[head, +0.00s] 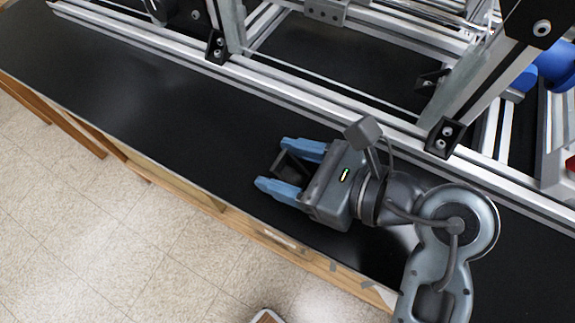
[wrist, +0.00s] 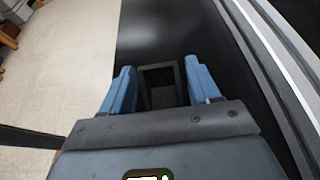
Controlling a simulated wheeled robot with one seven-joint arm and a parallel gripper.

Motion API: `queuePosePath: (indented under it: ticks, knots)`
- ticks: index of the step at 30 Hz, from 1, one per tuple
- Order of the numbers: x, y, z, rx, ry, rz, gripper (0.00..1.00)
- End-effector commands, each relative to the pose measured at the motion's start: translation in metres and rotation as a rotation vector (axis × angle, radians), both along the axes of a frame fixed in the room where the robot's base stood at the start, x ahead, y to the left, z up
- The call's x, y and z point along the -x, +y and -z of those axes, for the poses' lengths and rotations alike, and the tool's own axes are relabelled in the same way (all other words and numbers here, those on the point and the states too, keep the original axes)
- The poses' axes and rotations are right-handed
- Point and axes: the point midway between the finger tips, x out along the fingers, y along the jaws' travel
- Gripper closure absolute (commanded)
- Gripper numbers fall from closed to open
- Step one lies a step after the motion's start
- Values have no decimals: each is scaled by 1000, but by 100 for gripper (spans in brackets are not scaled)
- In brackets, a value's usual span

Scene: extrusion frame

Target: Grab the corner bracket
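A small black corner bracket (head: 292,168) is between the two blue fingers of my gripper (head: 284,168), over the black worktop. In the wrist view the bracket (wrist: 160,88) shows as an open, box-like dark shape, with one blue finger of my gripper (wrist: 160,80) on each side.
The black worktop (head: 150,110) is clear to the left of my gripper. An aluminium extrusion frame (head: 330,105) runs along the back, with black brackets (head: 444,137) fixed to its posts. The wooden front edge (head: 205,195) is close to my gripper; tiled floor lies beyond.

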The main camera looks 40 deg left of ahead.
Motion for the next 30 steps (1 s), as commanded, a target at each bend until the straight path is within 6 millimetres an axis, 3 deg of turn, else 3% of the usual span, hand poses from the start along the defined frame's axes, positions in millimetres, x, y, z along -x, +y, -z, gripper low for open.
queuePosePath:
  ticks: [14,23,30]
  knots:
    - [0,0,0,0,0,0,84]
    - [0,0,-3,-1,-1,1,84]
    - [-1,0,-29,-5,-4,1,84]
